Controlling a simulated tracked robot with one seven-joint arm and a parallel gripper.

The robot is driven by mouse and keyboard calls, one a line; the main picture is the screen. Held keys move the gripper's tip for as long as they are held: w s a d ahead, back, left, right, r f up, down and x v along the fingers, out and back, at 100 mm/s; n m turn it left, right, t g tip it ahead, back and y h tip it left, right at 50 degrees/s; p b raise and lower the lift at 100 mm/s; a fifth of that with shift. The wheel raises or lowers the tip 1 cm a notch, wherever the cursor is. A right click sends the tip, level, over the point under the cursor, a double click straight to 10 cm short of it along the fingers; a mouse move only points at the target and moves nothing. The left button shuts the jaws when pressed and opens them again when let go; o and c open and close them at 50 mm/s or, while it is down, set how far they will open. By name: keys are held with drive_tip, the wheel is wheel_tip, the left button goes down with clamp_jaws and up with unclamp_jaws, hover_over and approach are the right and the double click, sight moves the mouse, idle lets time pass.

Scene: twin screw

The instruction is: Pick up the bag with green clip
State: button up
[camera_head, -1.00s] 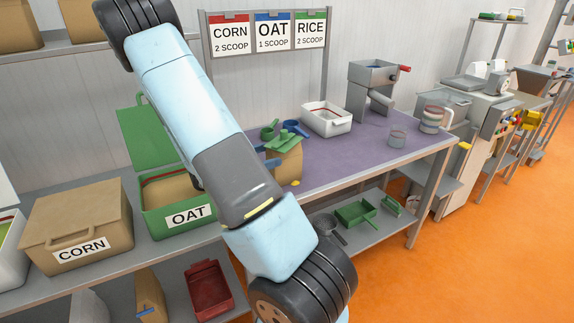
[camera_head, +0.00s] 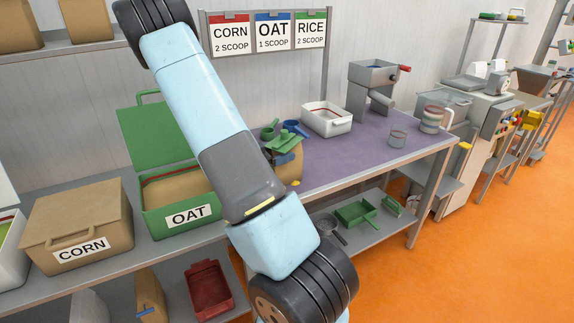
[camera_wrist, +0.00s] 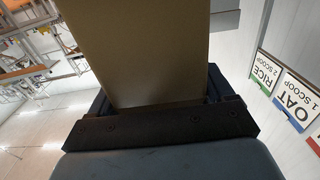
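The tan bag (camera_head: 290,172) stands on the purple-topped table with a green clip (camera_head: 285,140) across its top. The arm hides its left part. My gripper (camera_head: 285,157) is at the upper part of the bag, just below the clip; only a dark blue piece of it shows past my arm. In the wrist view the tan bag (camera_wrist: 150,60) fills the space between the two dark fingers of my gripper (camera_wrist: 158,95). The fingers stand wide apart, close against the bag's sides. Whether they press on it I cannot tell.
Green and blue scoops (camera_head: 294,127) lie just behind the bag. A white bin (camera_head: 327,120) and a grey mill (camera_head: 372,88) stand farther back. The open green OAT box (camera_head: 165,226) is at left, beside the CORN box (camera_head: 75,225).

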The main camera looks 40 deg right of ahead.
drive_tip(key=c, duration=0.7)
drive_tip(key=shift+r, duration=0.1)
